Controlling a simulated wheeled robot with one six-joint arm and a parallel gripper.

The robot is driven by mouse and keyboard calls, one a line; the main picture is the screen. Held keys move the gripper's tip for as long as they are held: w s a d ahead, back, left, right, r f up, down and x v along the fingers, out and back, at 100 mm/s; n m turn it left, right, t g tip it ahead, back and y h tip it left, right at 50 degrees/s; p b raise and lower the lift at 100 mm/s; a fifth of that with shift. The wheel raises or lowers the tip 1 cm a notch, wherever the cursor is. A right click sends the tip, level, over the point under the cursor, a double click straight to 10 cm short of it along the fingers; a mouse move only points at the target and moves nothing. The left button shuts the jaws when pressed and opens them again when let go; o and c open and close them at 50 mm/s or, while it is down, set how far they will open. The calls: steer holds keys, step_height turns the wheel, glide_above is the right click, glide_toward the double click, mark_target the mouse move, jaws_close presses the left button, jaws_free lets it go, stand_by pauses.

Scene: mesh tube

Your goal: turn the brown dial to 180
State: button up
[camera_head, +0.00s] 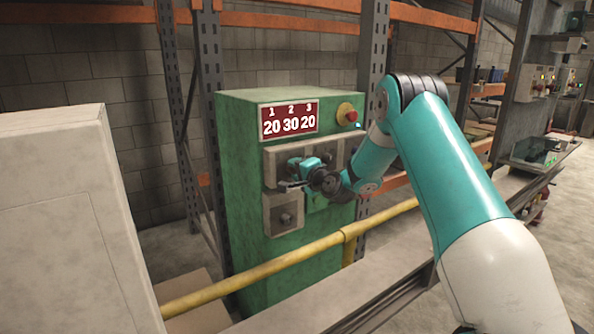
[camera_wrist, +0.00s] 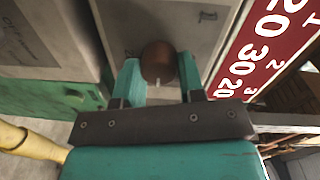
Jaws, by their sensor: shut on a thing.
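The brown dial (camera_wrist: 158,60) is a round knob on a pale grey plate in the wrist view, with a small white mark on its rim pointing toward my gripper's body. My gripper (camera_wrist: 159,70) has one teal finger on each side of the dial and is shut on it. In the head view my gripper (camera_head: 288,185) is at the front of the green cabinet (camera_head: 240,180), and the dial is hidden behind it. The red display (camera_head: 289,120) reads 20, 30 and 20 under 1, 2 and 3.
A grey knob (camera_head: 285,218) sits on a plate below my gripper. A red button (camera_head: 346,112) on a yellow base is at the cabinet's upper right. A yellow rail (camera_head: 270,268) crosses in front. A large pale box (camera_head: 70,220) stands at left.

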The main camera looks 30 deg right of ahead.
steer(key=o, duration=0.9)
steer(key=s+b, duration=0.2)
steer(key=s, duration=0.3)
steer(key=s+b, duration=0.2)
steer(key=s, duration=0.4)
steer(key=s+r+b, duration=0.1)
steer(key=s+b, duration=0.1)
steer(key=s, duration=0.4)
steer(key=shift+s+d+b, duration=0.25)
steer(key=shift+b, duration=0.15)
